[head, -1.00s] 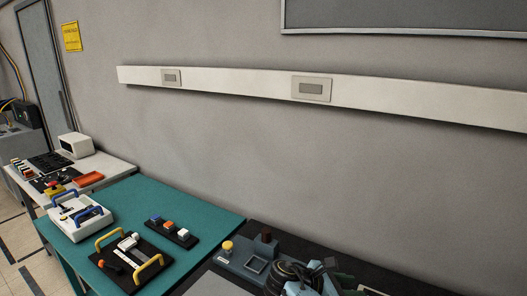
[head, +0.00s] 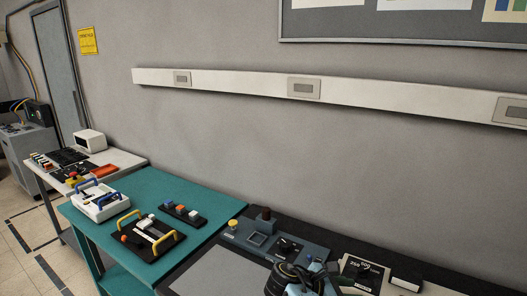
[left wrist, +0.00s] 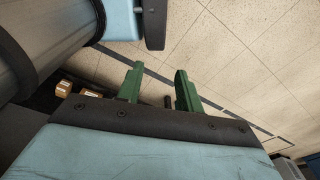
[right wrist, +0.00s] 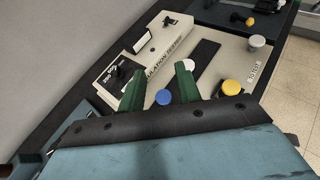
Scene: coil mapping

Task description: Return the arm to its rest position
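My left gripper (left wrist: 159,69) shows in the left wrist view with its two green fingers apart and nothing between them. Tiled floor lies beyond it. My right gripper (right wrist: 160,68) also has its green fingers apart and empty. It is over the cream insulation tester (right wrist: 215,75), which has blue, white and yellow knobs; I cannot tell how high above it is. In the head view, a black and light-blue part of one of my arms shows at the bottom edge. Neither gripper's fingers can be made out clearly there.
A dark bench (head: 208,279) with a blue-grey panel stands in front, against the wall. A teal table (head: 95,231) with handled units (head: 152,238) and a white table (head: 128,160) stand to the left. Open tiled floor (head: 25,232) lies at far left.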

